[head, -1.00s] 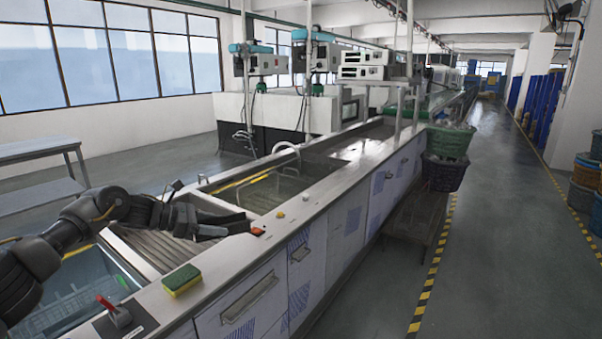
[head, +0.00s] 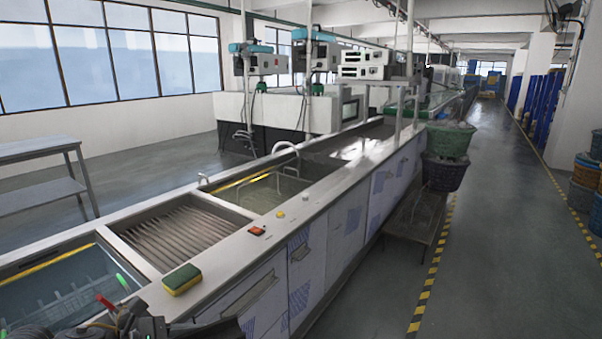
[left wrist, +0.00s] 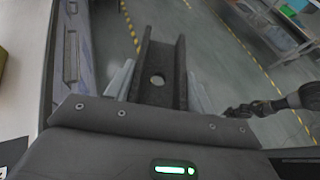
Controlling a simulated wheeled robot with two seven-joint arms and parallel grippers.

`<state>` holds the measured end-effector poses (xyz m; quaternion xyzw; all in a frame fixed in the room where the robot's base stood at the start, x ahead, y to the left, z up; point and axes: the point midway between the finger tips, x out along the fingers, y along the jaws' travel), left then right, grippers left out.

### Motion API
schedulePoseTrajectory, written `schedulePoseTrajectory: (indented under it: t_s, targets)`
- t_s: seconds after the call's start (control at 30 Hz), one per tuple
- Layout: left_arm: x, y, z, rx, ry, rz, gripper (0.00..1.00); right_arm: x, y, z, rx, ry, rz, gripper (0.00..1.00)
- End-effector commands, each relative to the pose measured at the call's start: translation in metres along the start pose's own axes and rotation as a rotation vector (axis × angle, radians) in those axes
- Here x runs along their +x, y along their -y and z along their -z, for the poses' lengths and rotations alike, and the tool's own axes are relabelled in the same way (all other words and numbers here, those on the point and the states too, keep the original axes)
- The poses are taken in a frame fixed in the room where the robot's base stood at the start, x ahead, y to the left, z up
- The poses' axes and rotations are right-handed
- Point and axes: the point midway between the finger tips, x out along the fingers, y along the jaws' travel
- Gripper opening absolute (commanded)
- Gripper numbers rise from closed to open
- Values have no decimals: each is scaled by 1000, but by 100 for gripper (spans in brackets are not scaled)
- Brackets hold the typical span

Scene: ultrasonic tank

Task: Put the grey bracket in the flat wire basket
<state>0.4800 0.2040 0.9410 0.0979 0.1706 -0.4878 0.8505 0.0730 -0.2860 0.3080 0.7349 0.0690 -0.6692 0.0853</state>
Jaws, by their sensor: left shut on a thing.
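The grey bracket (left wrist: 153,58) is a dark channel with a round hole, seen in the left wrist view. My left gripper (left wrist: 160,88) is shut on it, a pale finger on either side. In the head view this gripper is at the bottom edge, mostly cut off, outside the counter's front edge. A wire basket (head: 55,307) lies under water in the near left tank. A second basket with raised wire handles (head: 284,178) stands in the tank further along. I cannot tell for certain which is the flat one. My right arm's dark end (left wrist: 240,109) shows in the left wrist view; its jaws are unclear.
A ridged drainboard (head: 175,235) between the tanks is empty. Open floor lies to the right.

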Motion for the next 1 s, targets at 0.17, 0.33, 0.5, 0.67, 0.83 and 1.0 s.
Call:
schedulePoseTrajectory:
  t_s: [0.17, 0.33, 0.5, 0.67, 0.83, 1.0]
  targets:
    - [-24, 11, 18, -31, 3, -73, 18, 0, 0, 0, 0, 0, 0, 36]
    - [-24, 17, 18, -34, 7, -85, 18, 0, 0, 0, 0, 0, 0, 36]
    - [-23, 16, 23, -39, 5, -92, 18, 3, -3, 0, -1, 0, -4, 36]
    - [-9, 22, 36, -90, 4, -195, 18, 3, -3, 0, -1, 0, -4, 36]
    - [-4, 28, 62, -176, 4, -390, 18, 3, -3, 0, -1, 0, -3, 36]
    - [-8, 30, 76, -211, 6, -488, 18, 3, -3, 0, -1, 0, -4, 36]
